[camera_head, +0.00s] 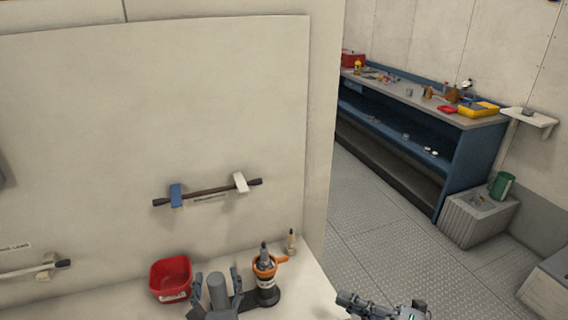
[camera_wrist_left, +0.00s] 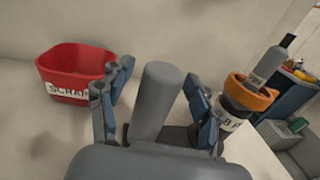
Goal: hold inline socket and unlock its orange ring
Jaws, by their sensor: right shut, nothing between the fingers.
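The inline socket is a dark upright body (camera_head: 266,281) with a white label, standing on the light counter. Its orange ring (camera_head: 265,264) has a lever pointing right, and a dark plug rises from its top. In the left wrist view the ring (camera_wrist_left: 250,92) and the labelled body (camera_wrist_left: 231,123) are right of my fingers. My left gripper (camera_head: 217,277) is open beside the socket, to its left. A grey cylinder (camera_wrist_left: 156,95) stands between its fingers with gaps on both sides; I cannot tell what it belongs to. My right gripper (camera_head: 346,298) is shut and empty, off to the right.
A red scrap bin (camera_head: 171,278) is left of my left gripper. A small tan-tipped item (camera_head: 291,241) stands behind the socket. A bar on blue and white brackets (camera_head: 207,192) is on the wall. A blue workbench (camera_head: 450,150) stands far right, past open floor.

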